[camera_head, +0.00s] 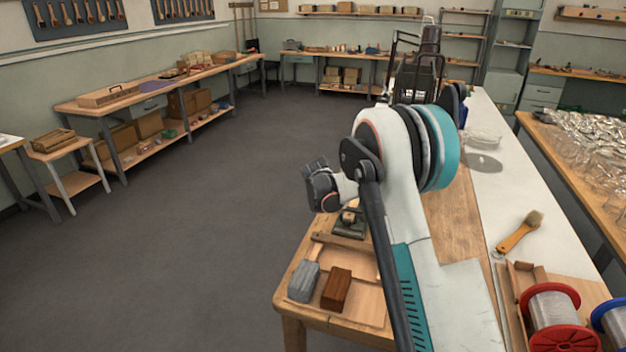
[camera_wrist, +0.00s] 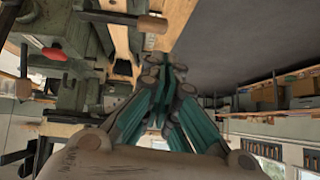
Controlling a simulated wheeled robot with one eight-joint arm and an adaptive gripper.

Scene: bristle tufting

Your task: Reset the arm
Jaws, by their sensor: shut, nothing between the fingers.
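My arm (camera_head: 410,200) rises from the bottom of the head view, over the wooden workbench, with a white and teal joint at its upper bend. My gripper (camera_wrist: 166,72) shows in the wrist view with its teal-sided fingers drawn together, shut and empty. I cannot make out its fingertips clearly in the head view. In the wrist view a grey-green machine (camera_wrist: 65,85) with a red knob fills the left side, near the fingers; I cannot tell the exact gap.
The workbench (camera_head: 455,215) holds a grey block (camera_head: 304,281), a brown block (camera_head: 337,289), a wooden-handled brush (camera_head: 520,232) and a red wire spool (camera_head: 551,312). A bench with clear plastic-like items (camera_head: 590,135) stands at right. The floor (camera_head: 220,210) at left is clear.

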